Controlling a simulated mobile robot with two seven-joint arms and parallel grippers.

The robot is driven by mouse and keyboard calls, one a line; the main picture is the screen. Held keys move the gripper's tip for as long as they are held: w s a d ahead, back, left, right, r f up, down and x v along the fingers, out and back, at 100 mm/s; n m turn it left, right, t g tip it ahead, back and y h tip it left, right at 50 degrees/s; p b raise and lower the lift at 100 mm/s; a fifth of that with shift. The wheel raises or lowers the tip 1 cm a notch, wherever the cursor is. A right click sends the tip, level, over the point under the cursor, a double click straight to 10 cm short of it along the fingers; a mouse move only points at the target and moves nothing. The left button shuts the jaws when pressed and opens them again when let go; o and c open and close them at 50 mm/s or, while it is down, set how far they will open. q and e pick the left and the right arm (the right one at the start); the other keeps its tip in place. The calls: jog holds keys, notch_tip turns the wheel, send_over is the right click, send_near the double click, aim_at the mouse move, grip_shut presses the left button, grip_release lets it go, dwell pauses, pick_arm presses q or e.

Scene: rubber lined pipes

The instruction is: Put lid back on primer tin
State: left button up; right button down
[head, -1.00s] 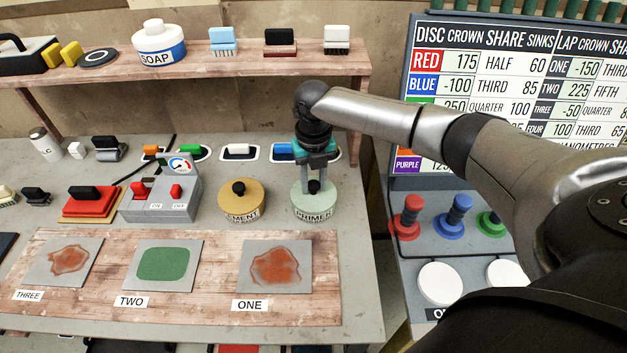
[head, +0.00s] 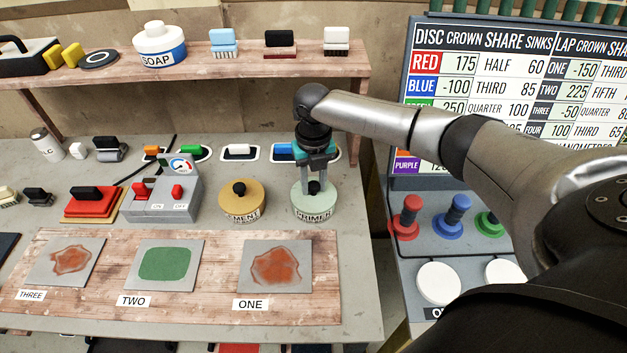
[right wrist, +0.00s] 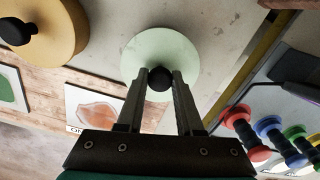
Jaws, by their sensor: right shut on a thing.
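The primer tin (head: 314,213) is a pale green round tin labelled PRIMER, standing upright on the grey bench right of the cement tin. Its pale green lid (head: 301,192), with a black knob, sits on top of the tin. My right gripper (head: 314,188) points down over it and is shut on the black knob. In the right wrist view the knob (right wrist: 159,79) lies between the fingertips, with the round lid (right wrist: 160,50) around it. The fingers hide part of the lid, and I cannot tell if it is fully seated. My left gripper is not in view.
The yellow cement tin (head: 241,211) with its black-knobbed lid stands just left. A grey switch box (head: 165,196) is further left. In front lies a wooden board (head: 217,290) with several square plates. A wooden shelf (head: 200,72) runs behind. Coloured levers (head: 406,217) stand at the right.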

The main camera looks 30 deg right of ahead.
jog(key=shift+f, duration=0.1)
dwell(0.8)
grip_release()
dwell(0.9)
jog(key=shift+p, duration=0.3)
jog(key=shift+r+p, duration=3.55)
grip_shut()
